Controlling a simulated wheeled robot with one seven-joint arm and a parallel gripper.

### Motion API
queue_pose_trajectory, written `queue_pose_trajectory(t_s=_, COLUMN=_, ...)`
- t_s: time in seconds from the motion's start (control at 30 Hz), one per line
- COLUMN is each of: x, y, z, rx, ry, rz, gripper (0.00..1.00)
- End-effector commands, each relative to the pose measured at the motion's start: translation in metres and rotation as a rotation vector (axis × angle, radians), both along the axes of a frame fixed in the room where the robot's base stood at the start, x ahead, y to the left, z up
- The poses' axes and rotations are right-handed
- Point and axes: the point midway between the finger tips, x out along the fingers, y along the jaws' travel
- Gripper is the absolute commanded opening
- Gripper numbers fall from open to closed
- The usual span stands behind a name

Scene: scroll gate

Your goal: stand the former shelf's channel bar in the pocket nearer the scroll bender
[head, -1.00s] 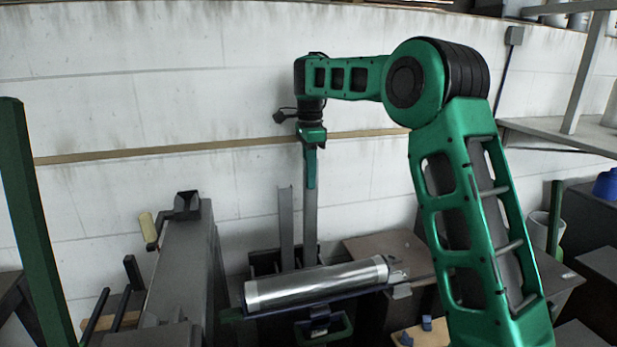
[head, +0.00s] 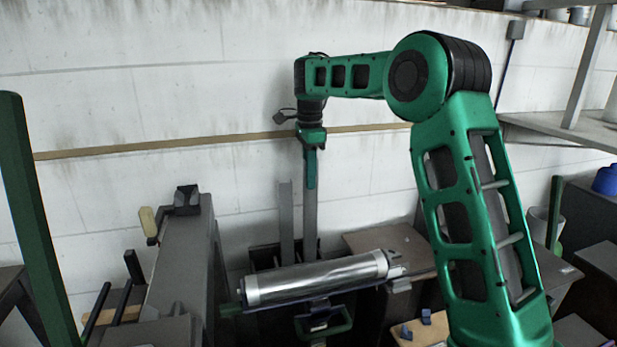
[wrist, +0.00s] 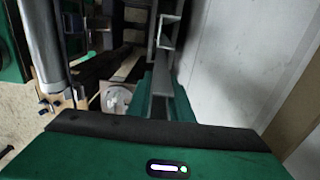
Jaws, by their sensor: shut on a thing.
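My gripper (head: 311,180) is shut on a grey channel bar (head: 310,220), which hangs upright below the fingers. The bar's lower end reaches down to a dark rack (head: 264,256) behind the silver roll; I cannot tell whether it is inside a pocket or just behind the rim. A second grey bar (head: 286,222) stands upright to its left, apart from it. In the wrist view the held bar (wrist: 160,80) shows between the green fingers. Which fixture is the scroll bender is not clear; a grey machine with a yellow handle (head: 178,262) stands left of the rack.
A silver roll (head: 316,278) lies across a stand in front of the rack. A brown-topped table (head: 392,246) is to the right. A green post (head: 35,220) rises at the far left, and the pale wall (head: 230,90) is close behind my gripper.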

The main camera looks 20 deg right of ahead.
Motion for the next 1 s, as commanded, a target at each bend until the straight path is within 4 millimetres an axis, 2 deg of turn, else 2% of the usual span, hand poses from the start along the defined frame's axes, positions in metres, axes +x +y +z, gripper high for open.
queue_pose_trajectory(t_s=1.0, x=0.000, y=0.000, z=-0.017, rx=0.000, ry=-0.001, rz=-0.001, gripper=0.00)
